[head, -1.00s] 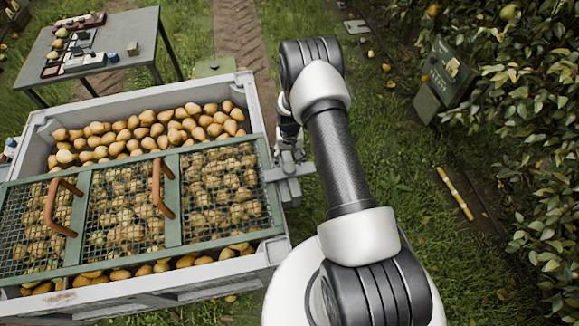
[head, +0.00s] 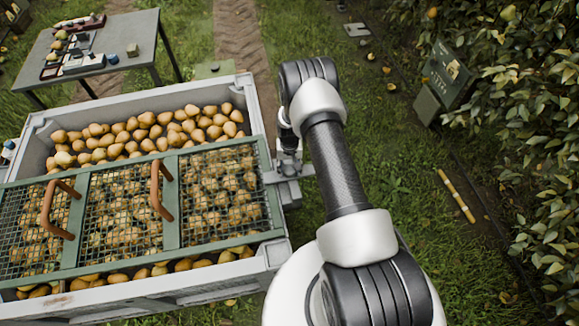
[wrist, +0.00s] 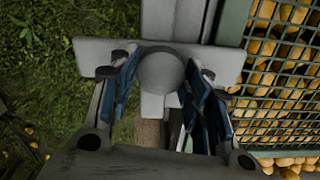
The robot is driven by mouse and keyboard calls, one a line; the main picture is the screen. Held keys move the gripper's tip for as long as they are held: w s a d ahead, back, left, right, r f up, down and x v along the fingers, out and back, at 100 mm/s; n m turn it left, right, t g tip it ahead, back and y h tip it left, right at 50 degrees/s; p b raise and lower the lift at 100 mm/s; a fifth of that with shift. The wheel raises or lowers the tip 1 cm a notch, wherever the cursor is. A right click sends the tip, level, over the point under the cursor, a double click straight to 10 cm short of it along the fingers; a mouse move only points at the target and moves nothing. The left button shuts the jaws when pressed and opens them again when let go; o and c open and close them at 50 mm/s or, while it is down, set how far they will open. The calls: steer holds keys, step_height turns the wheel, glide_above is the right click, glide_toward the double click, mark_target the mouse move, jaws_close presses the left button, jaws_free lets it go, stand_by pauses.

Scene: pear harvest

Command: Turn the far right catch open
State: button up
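The catch (head: 290,170) is a grey metal piece on the right side of the crate, at the right edge of the green mesh lid (head: 171,200). In the wrist view its round grey knob (wrist: 160,72) sits in front of a pale crossbar (wrist: 95,57). My gripper (wrist: 160,85) is at the catch, with one blue-padded finger on each side of the knob. The fingers stand apart, and I cannot tell whether both pads touch the knob. In the head view my arm partly hides the gripper and the top of the catch.
The grey crate (head: 245,95) is full of pears under and behind the lid, which has two brown handles. A grey table (head: 140,35) with small items stands at the back left. Grass lies right of the crate, with a green box (head: 440,80) and leafy trees beyond.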

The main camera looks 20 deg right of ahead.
jaws_close()
stand_by(0.3)
